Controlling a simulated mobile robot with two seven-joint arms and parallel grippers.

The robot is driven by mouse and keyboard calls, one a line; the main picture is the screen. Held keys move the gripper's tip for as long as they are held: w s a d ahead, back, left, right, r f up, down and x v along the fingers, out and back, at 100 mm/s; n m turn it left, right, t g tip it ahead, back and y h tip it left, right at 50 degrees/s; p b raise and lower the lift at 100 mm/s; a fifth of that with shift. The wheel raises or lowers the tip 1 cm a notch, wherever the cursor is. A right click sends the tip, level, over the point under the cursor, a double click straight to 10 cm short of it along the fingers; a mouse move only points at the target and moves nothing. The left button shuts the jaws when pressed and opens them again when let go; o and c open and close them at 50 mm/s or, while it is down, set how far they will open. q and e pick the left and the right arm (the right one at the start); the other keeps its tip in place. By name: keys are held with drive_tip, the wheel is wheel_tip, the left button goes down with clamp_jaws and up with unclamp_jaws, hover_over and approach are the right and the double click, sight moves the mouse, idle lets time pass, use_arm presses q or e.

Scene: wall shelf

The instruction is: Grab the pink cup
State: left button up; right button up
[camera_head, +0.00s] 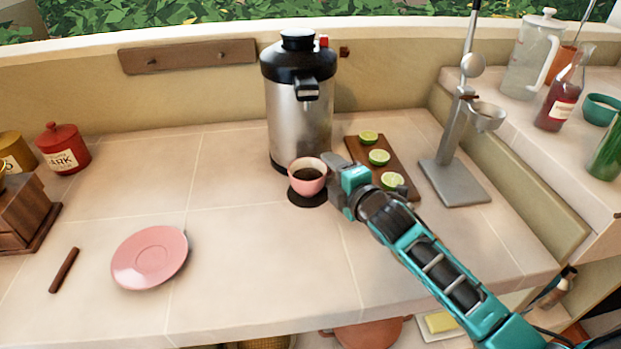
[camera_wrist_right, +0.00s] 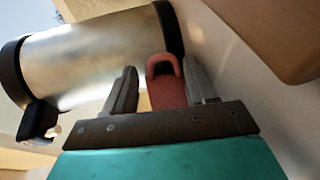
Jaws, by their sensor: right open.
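The pink cup (camera_head: 307,180) holds dark liquid and stands upright on a dark round mat (camera_head: 306,198) in front of the steel urn. My right gripper (camera_head: 330,170) is at the cup's right side, with its arm coming in from the lower right. In the right wrist view the gripper (camera_wrist_right: 158,88) is open, and part of the pink cup (camera_wrist_right: 165,70) with its handle shows between the two fingers. I cannot tell whether the fingers touch it. My left gripper is not in view.
The urn (camera_head: 300,115) stands right behind the cup. A wooden board (camera_head: 400,160) with lime halves lies to the right, near a metal press (camera_head: 452,170). A pink saucer (camera_head: 149,257) lies at the front left. The counter between saucer and cup is clear.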

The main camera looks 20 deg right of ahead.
drive_tip(key=c, duration=1)
drive_tip(key=shift+r, duration=0.1)
clamp_jaws()
drive_tip(key=shift+r, duration=0.1)
drive_tip(key=shift+r, duration=1.75)
drive_tip(key=s, duration=1.2)
drive_tip(key=s+d+b, duration=0.1)
drive_tip(key=s, duration=0.5)
drive_tip(key=shift+f, duration=0.15)
